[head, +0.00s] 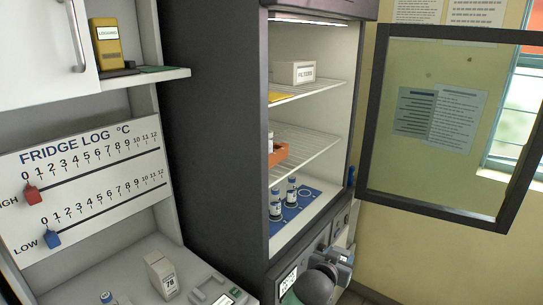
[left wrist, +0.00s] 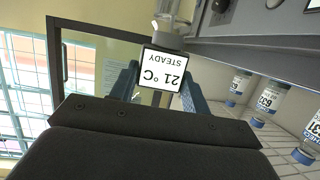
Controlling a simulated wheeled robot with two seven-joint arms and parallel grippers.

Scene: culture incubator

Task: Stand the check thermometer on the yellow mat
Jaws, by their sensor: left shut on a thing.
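The check thermometer (left wrist: 163,70) shows in the left wrist view, with a white face reading "21 °C STEADY" upside down in the picture. The blue fingers of my left gripper (left wrist: 158,88) are shut on it, one on each side. In the head view my left gripper (head: 343,263) is low in front of the incubator, below its floor; the thermometer is hard to make out there. The yellow mat (head: 281,96) lies on the incubator's upper shelf, left of a box and partly hidden by the incubator's left side. My right gripper is not in view.
The incubator door (head: 448,120) stands open to the right. A white "FILTERS" box (head: 292,73) shares the upper shelf. An orange tray (head: 278,154) is on the middle shelf. Vials (head: 275,207) stand on a blue mat (head: 300,211) below. A yellow logger (head: 106,43) is at left.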

